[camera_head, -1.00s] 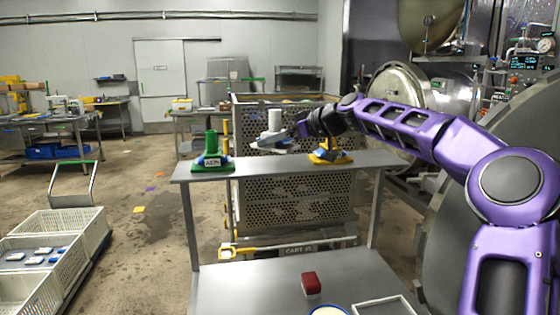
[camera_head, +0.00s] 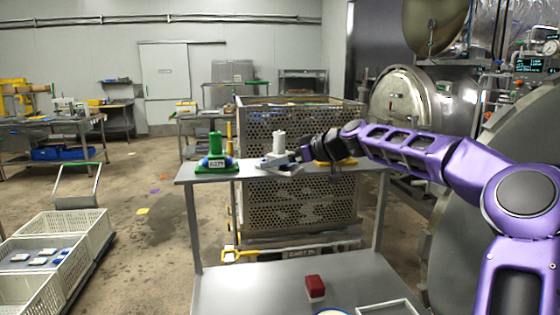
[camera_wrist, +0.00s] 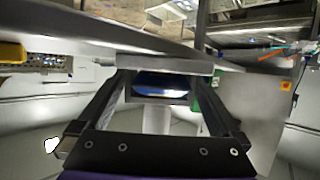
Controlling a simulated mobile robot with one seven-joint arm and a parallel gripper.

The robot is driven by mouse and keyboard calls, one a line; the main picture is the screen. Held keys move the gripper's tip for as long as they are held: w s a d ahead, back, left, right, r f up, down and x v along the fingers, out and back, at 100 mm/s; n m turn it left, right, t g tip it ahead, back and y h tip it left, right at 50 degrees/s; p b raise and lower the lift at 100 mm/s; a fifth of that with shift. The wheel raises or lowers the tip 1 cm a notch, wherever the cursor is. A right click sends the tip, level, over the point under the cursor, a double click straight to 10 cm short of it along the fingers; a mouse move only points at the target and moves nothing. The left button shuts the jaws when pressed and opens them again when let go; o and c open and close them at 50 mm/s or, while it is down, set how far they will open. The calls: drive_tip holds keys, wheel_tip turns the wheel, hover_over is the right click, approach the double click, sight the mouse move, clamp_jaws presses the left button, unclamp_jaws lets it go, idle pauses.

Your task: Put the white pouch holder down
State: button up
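The white pouch holder (camera_head: 279,145), a white post on a flat grey base, stands roughly upright at the grey shelf (camera_head: 235,174) between the green holder (camera_head: 216,162) and the yellow holder. Its base is at shelf level; I cannot tell whether it fully touches. My gripper (camera_head: 297,157) reaches it from the right, with its fingers at the base. In the wrist view the two dark fingers (camera_wrist: 160,82) flank the base, with a dark blue piece and the white post (camera_wrist: 157,120) between them. The finger contacts are partly hidden.
The yellow holder (camera_head: 322,163) is close behind my gripper, mostly hidden by it. A perforated metal cart (camera_head: 300,210) stands behind the shelf. A red block (camera_head: 315,287) lies on the lower table. The shelf's front edge is near the holder.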

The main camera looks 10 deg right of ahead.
drive_tip(key=shift+r, duration=0.1)
drive_tip(key=shift+s+d, duration=0.2)
drive_tip(key=shift+d, duration=0.1)
drive_tip(key=v, duration=1.1)
drive_tip(key=shift+r+b, duration=0.2)
drive_tip(key=shift+b, duration=0.1)
drive_tip(key=shift+s+f, duration=0.1)
drive_tip(key=shift+s, duration=0.05)
